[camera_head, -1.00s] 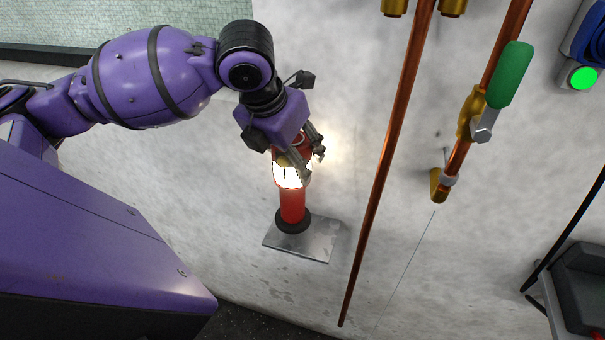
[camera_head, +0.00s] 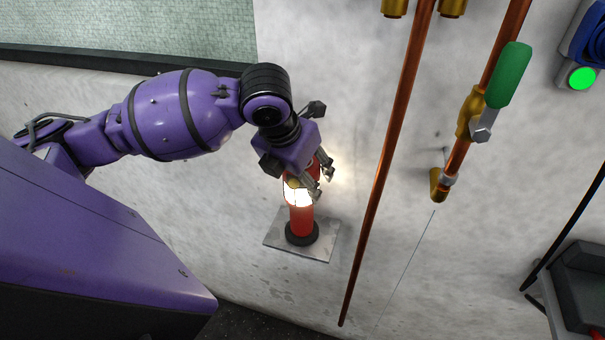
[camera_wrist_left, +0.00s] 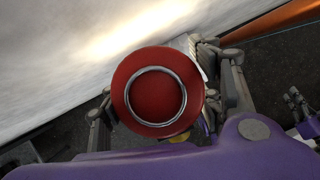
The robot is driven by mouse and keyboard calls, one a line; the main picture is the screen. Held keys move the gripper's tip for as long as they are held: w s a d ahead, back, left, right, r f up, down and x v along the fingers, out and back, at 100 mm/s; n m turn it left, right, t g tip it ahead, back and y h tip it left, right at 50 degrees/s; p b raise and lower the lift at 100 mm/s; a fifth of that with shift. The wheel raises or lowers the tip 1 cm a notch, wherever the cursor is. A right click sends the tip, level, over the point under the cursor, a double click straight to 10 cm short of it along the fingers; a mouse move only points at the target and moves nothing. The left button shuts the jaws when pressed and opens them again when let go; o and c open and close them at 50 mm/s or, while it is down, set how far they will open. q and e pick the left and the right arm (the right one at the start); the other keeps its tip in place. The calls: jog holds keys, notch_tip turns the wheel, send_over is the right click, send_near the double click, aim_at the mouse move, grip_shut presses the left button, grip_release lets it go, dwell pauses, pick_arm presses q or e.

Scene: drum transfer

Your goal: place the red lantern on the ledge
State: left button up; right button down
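The red lantern (camera_head: 301,218) is upright, with a glowing middle and a dark round base, over the left part of the ledge (camera_head: 321,246), a grey metal plate on the wall. Its base appears to be at the plate; I cannot tell whether it touches. My left gripper (camera_head: 322,184) is around the lantern's upper part from above, seemingly shut on it. In the left wrist view the lantern's red top (camera_wrist_left: 140,92) with a silver ring lies between the fingers and hides their contact. Small grey finger-like parts at that view's right edge may be my right gripper (camera_wrist_left: 299,103).
A long copper pipe (camera_head: 388,165) runs down the wall just right of the ledge. Further right are a valve with a green handle (camera_head: 509,75) and a green-lit button (camera_head: 582,78). The wall left of the ledge is clear.

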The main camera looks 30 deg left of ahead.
pick_arm(q)
jog(key=o, duration=0.3)
jog(key=v, duration=1.2)
jog(key=shift+r, duration=0.1)
dwell(1.1)
